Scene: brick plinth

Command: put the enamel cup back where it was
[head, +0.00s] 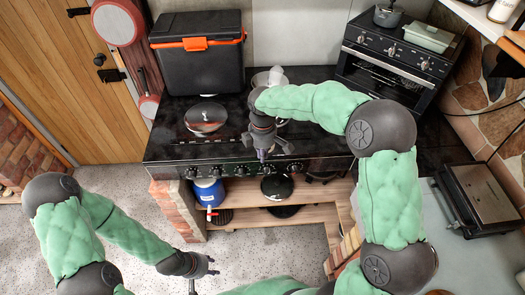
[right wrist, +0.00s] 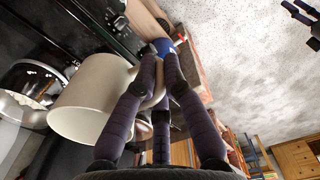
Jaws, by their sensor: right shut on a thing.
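The cream enamel cup (right wrist: 85,108) shows large in the right wrist view, tilted in the picture, with its open mouth toward the lower left. My right gripper (right wrist: 165,80) is shut on the cup's handle. The cup body lies to the left of the fingers. In the head view my right gripper (head: 264,148) is over the front edge of the black hob, and the hand and arm mostly hide the cup there. My left gripper (head: 207,275) is low over the floor, empty, with its fingers spread.
The black hob (head: 165,135) carries a round pan or lid (head: 206,117) at left. A black cooler box (head: 198,65) stands behind it. A small oven (head: 385,75) is at back right. Below, a wooden shelf (head: 245,215) holds a blue container (head: 209,191).

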